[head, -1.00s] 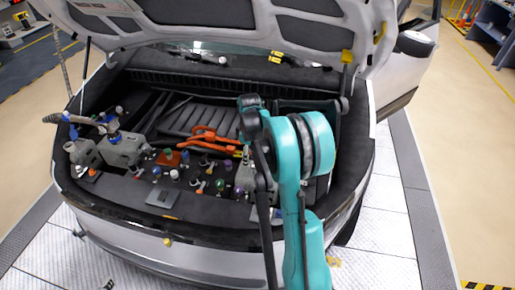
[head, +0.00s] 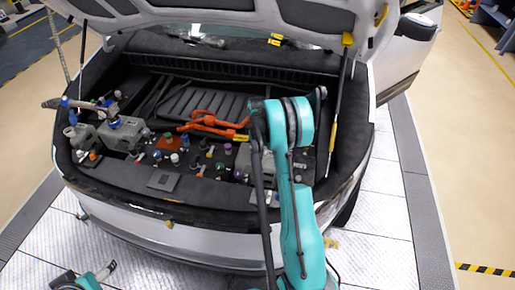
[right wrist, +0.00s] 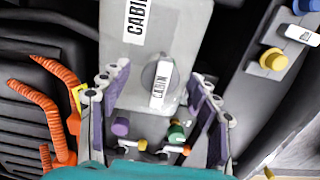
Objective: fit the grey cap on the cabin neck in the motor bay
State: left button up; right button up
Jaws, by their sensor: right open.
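In the right wrist view, a grey tank (right wrist: 185,25) labelled CABIN lies ahead of my right gripper (right wrist: 160,78). A round grey piece with a white CABIN tag, which looks like the grey cap (right wrist: 150,74), sits on the tank between the two fingers. The purple-padded fingers are open on either side of it, with visible gaps. I cannot tell whether it is fully seated, and the neck under it is hidden. In the head view, my right arm hides the right gripper. The tip of my left arm (head: 105,271) shows at the bottom left, too small to read its jaws.
Orange cables (right wrist: 50,105) lie left of the right gripper; a yellow cap (right wrist: 272,60) and a blue cap are at the right. Small coloured caps, including a purple one (right wrist: 120,127), sit close below the tank. The raised hood (head: 230,10) overhangs the bay.

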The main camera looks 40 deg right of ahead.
jog(key=c, duration=1.2)
jog(key=shift+o, duration=1.1)
jog(key=shift+c, duration=0.2)
jog(key=shift+b, duration=0.3)
jog(key=shift+f, duration=0.1)
jog(key=shift+m+b, duration=0.4)
jog(key=shift+m, duration=0.3)
jog(key=shift+m+b, duration=0.35)
jog(key=shift+m, duration=0.55)
